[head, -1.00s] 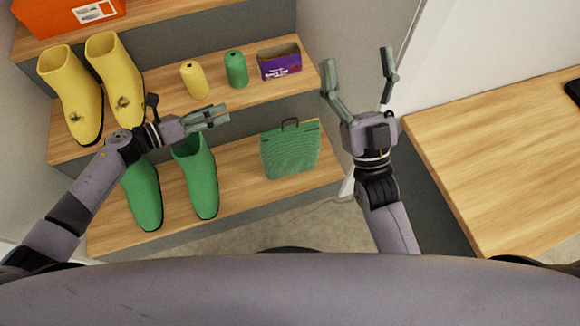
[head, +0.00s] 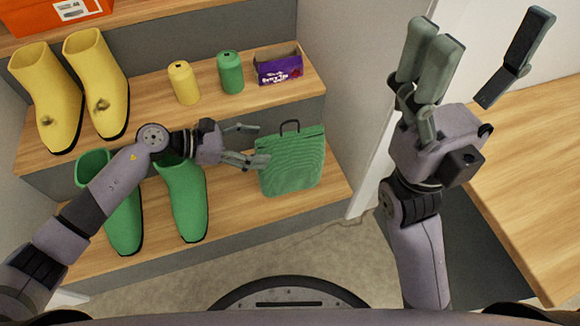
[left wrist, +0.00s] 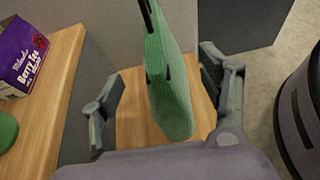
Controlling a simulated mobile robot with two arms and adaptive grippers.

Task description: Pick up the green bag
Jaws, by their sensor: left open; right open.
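The green bag (head: 293,165) stands upright on the lower wooden shelf, with a dark handle on top. My left gripper (head: 256,145) is open at the bag's left side, its fingers pointing toward the bag. In the left wrist view the bag (left wrist: 168,85) stands edge-on between the two open fingers of my left gripper (left wrist: 160,105), with a gap on the left; on the right I cannot tell whether a finger touches it. My right gripper (head: 480,50) is open and empty, raised at the right, away from the bag.
Green boots (head: 187,205) stand left of the bag, partly behind my left arm. The upper shelf holds yellow boots (head: 98,85), a yellow can (head: 184,83), a green can (head: 230,73) and a purple box (head: 278,66). A wooden table (head: 535,190) is at the right.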

